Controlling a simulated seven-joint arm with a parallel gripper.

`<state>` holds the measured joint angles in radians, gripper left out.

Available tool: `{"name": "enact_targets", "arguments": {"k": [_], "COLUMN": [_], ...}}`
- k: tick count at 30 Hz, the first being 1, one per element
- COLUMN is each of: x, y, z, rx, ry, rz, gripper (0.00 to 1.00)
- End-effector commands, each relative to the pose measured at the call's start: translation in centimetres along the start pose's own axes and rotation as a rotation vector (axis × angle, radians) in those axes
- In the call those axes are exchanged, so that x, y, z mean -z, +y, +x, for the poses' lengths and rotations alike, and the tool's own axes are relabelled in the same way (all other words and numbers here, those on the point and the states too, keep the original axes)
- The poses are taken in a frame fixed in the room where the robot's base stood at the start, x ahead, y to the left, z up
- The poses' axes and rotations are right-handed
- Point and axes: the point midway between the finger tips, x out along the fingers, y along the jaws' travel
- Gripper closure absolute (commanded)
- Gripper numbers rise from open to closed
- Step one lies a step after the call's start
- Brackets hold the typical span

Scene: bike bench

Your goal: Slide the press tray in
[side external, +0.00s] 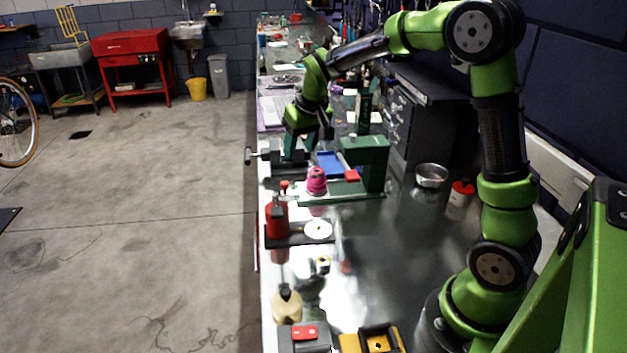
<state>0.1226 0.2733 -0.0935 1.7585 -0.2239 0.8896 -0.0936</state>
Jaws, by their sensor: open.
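A green press (372,160) stands on the bench with a long, thin green base plate (350,197) reaching left from it. A pink ribbed piece (317,178) stands upright at the plate's left part, outside the press column. A red part (352,175) shows at the press's front. I cannot tell a separate tray from the plate at this size. My gripper (314,140) is open and empty, pointing down above and behind the pink piece, apart from it. Its fingertips are small and partly lost against dark things behind.
A dark vise (285,156) is close under my gripper, and a blue bin (329,164) lies behind the plate. A red bottle (277,218) and a white disc (318,230) stand in front. A metal bowl (431,175) is at right. Bare bench (400,245) lies front right.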

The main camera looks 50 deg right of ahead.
Motion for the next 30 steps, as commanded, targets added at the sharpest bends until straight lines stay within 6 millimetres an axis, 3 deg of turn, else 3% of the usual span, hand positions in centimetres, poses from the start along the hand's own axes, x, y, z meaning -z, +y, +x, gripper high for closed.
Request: {"name": "enact_targets", "arguments": {"k": [3, 8, 24, 30], "x": [2.0, 2.2, 2.6, 2.8], "y": [0.2, 0.3, 0.5, 0.5], "z": [-0.4, 0.7, 11.9, 14.9], "rx": [-0.015, -0.019, -0.018, -0.017], "ry": [0.039, 0.043, 0.042, 0.044], "rz": [-0.029, -0.045, -0.043, -0.043], "gripper": [0.49, 0.49, 0.49, 0.49]}}
